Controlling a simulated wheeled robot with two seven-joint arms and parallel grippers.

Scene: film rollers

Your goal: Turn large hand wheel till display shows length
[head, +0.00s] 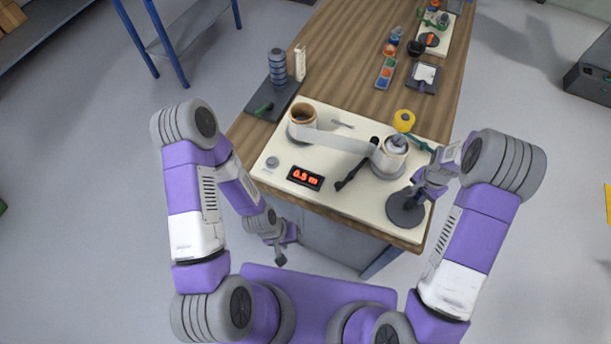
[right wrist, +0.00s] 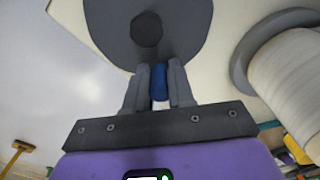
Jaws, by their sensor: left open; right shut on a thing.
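The large dark hand wheel (head: 402,212) lies at the right front corner of the cream board; it also shows in the right wrist view (right wrist: 110,25). My right gripper (head: 414,192) is over the wheel and shut on its blue handle (right wrist: 158,82), with a finger on each side. The display (head: 305,178) at the board's front left shows "0.5 m" in red. A pale film strip (head: 335,139) runs between the left roller (head: 302,114) and the right roller (head: 391,155). My left gripper (head: 281,252) is open and empty, low in front of the table.
The cream board (head: 290,200) lies on the wooden table (head: 345,60). A black lever (head: 352,175) sits between the display and right roller. A yellow spool (head: 404,120) stands behind the right roller. A dark tray (head: 262,108) with a grey-blue stack (head: 277,68) is at the left.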

